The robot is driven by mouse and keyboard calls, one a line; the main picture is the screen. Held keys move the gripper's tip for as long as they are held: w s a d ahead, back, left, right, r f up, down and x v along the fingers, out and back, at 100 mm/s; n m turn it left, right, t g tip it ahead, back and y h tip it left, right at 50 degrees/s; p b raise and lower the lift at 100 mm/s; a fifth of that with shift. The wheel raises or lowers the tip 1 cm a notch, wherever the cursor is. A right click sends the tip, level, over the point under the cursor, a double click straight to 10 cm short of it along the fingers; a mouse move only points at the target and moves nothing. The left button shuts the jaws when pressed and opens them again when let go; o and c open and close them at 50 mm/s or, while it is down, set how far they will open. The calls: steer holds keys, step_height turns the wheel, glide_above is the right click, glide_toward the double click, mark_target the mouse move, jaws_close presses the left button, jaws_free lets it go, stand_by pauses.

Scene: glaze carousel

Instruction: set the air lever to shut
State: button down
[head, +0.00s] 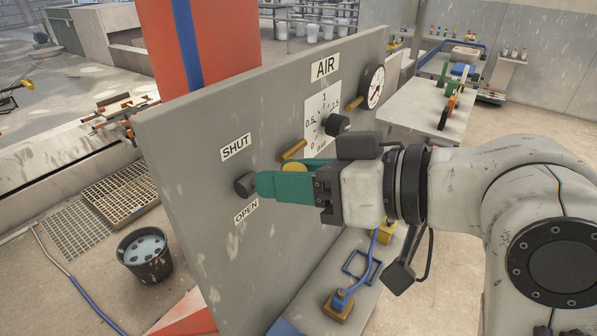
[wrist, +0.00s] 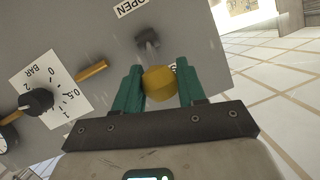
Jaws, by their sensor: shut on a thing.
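The air lever has a dark hub (head: 245,185) on the grey panel, between the SHUT label (head: 236,147) above and the OPEN label (head: 246,210) below. Its yellow ball knob (wrist: 160,83) is between the teal fingers of my gripper (wrist: 158,68) in the wrist view. In the head view my gripper (head: 275,175) is shut on the knob, which is partly hidden by a finger. The lever arm is mostly hidden behind the fingers in the head view, so its exact angle is hard to tell.
To the right on the panel are a dark regulator knob (head: 338,124) on a white scale, a brass rod (head: 293,151) and a round gauge (head: 372,87), close to my gripper. A bucket (head: 144,257) stands on the floor at the left. A table (head: 425,118) stands behind.

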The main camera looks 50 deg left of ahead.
steer(key=shift+a+r+h+p, duration=0.25)
steer(key=shift+r+h+p, duration=0.2)
steer(key=shift+h, duration=0.05)
steer(key=shift+t, duration=0.3)
steer(key=c, duration=0.7)
jaws_free()
steer(key=shift+a+f, duration=0.1)
steer(key=b+v, duration=0.2)
steer(key=v, duration=0.8)
steer(key=shift+w+d+r, duration=0.15)
steer(key=shift+d+r, duration=0.05)
steer(key=shift+d, duration=0.1)
